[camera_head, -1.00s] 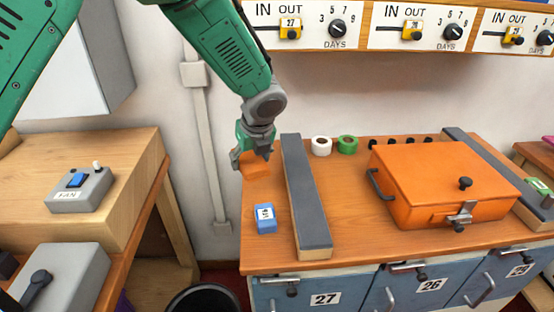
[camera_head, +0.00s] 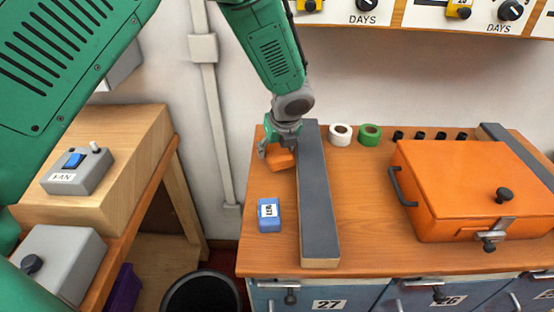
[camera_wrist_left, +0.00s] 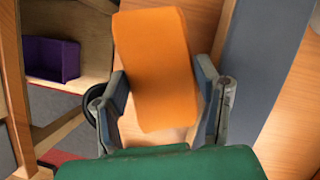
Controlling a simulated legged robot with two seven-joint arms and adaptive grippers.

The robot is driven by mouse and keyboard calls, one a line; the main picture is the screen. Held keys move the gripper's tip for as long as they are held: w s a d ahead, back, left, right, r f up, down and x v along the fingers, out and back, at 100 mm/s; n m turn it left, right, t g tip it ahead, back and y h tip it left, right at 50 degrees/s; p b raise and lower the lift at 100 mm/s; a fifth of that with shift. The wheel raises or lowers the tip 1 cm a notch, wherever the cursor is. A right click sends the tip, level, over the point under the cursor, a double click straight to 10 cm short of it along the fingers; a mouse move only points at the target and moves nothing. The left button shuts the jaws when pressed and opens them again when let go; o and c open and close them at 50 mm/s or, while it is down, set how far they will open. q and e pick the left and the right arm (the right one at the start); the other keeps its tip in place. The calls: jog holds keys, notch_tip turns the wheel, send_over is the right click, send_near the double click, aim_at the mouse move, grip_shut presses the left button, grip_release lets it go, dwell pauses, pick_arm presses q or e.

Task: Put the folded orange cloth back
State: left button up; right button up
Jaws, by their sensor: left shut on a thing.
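The folded orange cloth (camera_head: 281,161) is a small orange block between the fingers of my left gripper (camera_head: 276,152), at the back left of the orange-brown bench top. In the left wrist view the cloth (camera_wrist_left: 157,70) fills the space between the two fingers of the gripper (camera_wrist_left: 165,100), which is shut on it. The cloth is just left of a long grey-topped bar (camera_head: 318,190). I cannot tell whether its underside touches the bench. My right gripper is not in view.
A blue labelled box (camera_head: 269,222) lies in front of the cloth. A large orange lidded case (camera_head: 465,185) is at the right. A dark bin (camera_head: 203,294) stands below the bench's left edge.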

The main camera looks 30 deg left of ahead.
aim_at(275, 157)
pick_arm(q)
jog(key=f, duration=0.3)
jog(key=shift+a+f, duration=0.3)
jog(key=shift+f, duration=0.1)
jog(key=o, duration=0.8)
jog(key=shift+c, duration=0.2)
jog(key=shift+d+r, duration=0.1)
jog(key=shift+d+r, duration=0.1)
jog(key=shift+r, duration=0.1)
jog(key=p+v, duration=0.1)
jog(key=v, duration=1)
jog(key=shift+s+r, duration=0.15)
jog(key=shift+r, duration=0.15)
